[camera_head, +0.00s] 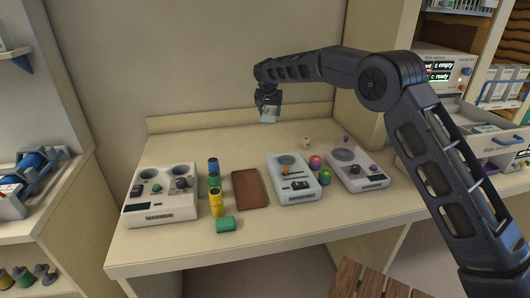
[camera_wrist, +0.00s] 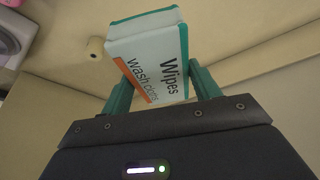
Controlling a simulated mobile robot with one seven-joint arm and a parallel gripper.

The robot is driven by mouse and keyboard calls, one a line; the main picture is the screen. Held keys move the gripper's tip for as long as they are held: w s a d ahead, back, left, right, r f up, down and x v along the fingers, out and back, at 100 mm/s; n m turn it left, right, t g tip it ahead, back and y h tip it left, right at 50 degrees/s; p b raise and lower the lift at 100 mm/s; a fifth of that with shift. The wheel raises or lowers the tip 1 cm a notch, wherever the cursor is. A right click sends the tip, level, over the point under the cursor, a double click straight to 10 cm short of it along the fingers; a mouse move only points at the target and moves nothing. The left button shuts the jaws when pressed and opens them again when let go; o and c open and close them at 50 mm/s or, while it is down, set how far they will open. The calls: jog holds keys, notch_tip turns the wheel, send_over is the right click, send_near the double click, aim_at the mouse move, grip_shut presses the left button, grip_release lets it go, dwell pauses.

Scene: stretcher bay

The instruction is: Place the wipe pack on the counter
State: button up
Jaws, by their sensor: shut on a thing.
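The wipe pack (camera_wrist: 150,55) is a white box with teal edges and an orange stripe, lettered "Wipes" and "wash cloths". My gripper (camera_wrist: 160,85) is shut on it, with one teal finger on each side, in the wrist view. In the head view my gripper (camera_head: 268,104) holds the pack (camera_head: 268,115) in the air above the back of the counter (camera_head: 180,248). The pack appears apart from the counter surface.
On the counter stand a left device (camera_head: 160,196), a brown tray (camera_head: 250,190), a middle device (camera_head: 293,179) and a right device (camera_head: 356,170). Several coloured cylinders stand between them. A small cream knob-like object (camera_head: 306,141) lies near the back. The back left counter is clear.

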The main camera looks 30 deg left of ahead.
notch_tip(320, 180, down, 17)
dwell(0.6)
jog(key=shift+f, duration=0.1)
jog(key=o, duration=1)
jog(key=v, duration=1.2)
